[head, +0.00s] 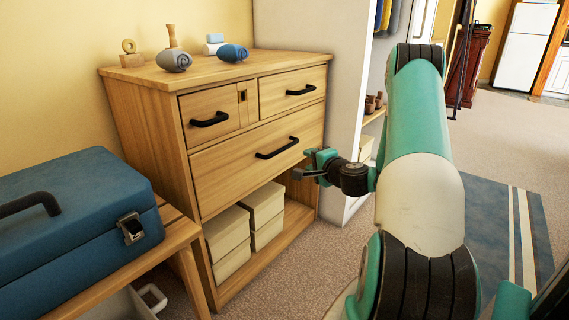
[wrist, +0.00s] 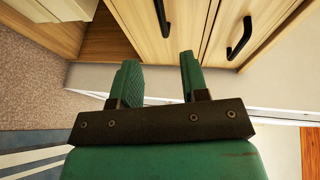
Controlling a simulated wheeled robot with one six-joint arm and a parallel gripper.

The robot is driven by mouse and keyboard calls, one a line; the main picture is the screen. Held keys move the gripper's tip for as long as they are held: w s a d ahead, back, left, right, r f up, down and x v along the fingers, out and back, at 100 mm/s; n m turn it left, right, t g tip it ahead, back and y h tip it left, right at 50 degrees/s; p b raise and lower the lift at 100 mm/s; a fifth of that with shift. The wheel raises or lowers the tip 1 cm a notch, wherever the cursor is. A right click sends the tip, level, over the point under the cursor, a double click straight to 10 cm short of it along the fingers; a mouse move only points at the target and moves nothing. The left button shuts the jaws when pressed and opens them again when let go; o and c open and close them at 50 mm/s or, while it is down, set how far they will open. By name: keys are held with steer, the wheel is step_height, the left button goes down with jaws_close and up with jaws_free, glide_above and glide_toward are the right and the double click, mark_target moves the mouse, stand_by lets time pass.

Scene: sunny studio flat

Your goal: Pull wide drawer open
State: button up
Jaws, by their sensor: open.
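The wide drawer (head: 232,167) spans the wooden dresser below two smaller drawers, and its front looks flush and shut. Its black bar handle (head: 278,148) sits at the middle of the front; it also shows at the top of the wrist view (wrist: 161,17). My gripper (head: 303,163) is open and empty, in front of the drawer's right part, a little right of and below the handle. In the wrist view my two green fingers (wrist: 160,78) point toward the drawer front, apart from the handle. Nothing lies between them.
Above are a small left drawer with a latch (head: 243,103) and a small right drawer (head: 291,90). A blue toolbox (head: 75,215) on a wooden bench stands at left. A white partition (head: 325,120) stands right of the dresser.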

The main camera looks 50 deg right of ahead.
mark_target(286, 149)
steer(key=x, duration=1.7)
steer(key=shift+d+f, duration=0.1)
steer(key=shift+d, duration=0.1)
steer(key=shift+c, duration=0.2)
jaws_close()
